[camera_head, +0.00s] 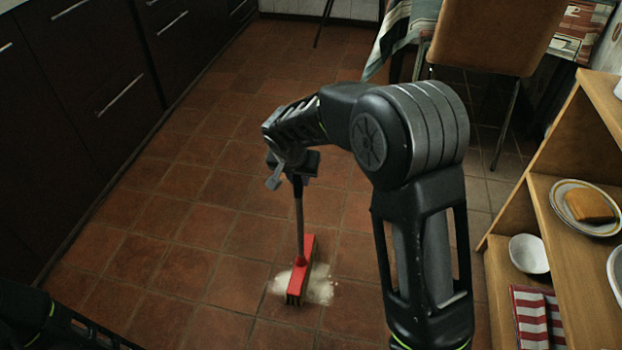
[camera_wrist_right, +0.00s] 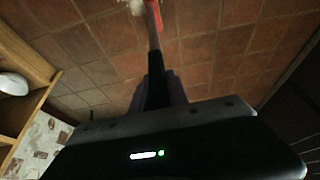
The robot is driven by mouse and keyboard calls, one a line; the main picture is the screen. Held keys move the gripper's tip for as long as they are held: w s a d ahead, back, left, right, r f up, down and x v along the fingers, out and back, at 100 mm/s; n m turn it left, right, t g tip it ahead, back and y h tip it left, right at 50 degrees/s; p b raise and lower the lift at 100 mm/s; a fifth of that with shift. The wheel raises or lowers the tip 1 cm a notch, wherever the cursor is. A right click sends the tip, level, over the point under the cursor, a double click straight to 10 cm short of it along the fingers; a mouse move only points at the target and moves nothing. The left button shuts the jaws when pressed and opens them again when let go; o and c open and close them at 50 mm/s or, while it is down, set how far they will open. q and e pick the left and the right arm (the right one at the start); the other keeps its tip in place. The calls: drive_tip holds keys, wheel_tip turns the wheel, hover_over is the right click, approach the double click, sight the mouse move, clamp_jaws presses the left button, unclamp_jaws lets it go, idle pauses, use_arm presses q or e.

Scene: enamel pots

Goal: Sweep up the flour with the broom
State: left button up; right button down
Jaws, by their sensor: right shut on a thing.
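The broom (camera_head: 300,268) has a red head with dark bristles and a grey handle. Its head rests on the pale flour patch (camera_head: 320,284) on the tiled floor, with flour showing on both sides of it. My right gripper (camera_head: 298,178) is shut on the broom's handle near its upper end, and the handle stands nearly upright. In the right wrist view the handle (camera_wrist_right: 153,40) runs away from my gripper (camera_wrist_right: 160,92) to the red head at the top edge, with some flour beside it. My left gripper is not in view; only part of that arm shows at the lower left.
Dark cabinets (camera_head: 75,110) line the left side. A wooden shelf (camera_head: 540,215) at the right holds plates, a white bowl (camera_head: 529,254) and a red striped cloth (camera_head: 538,315). A brown chair (camera_head: 495,35) and a table stand at the back right. The floor left of the broom is clear.

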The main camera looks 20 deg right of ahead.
drive_tip(key=w+a, duration=0.5)
drive_tip(key=a, duration=0.2)
drive_tip(key=shift+f, duration=0.2)
drive_tip(key=shift+d, duration=0.1)
drive_tip(key=s+d+b, duration=0.1)
drive_tip(key=s+d, duration=0.6)
drive_tip(key=d, duration=0.2)
drive_tip(key=shift+s+d, duration=0.15)
drive_tip(key=shift+d, duration=0.05)
drive_tip(key=shift+r, duration=0.1)
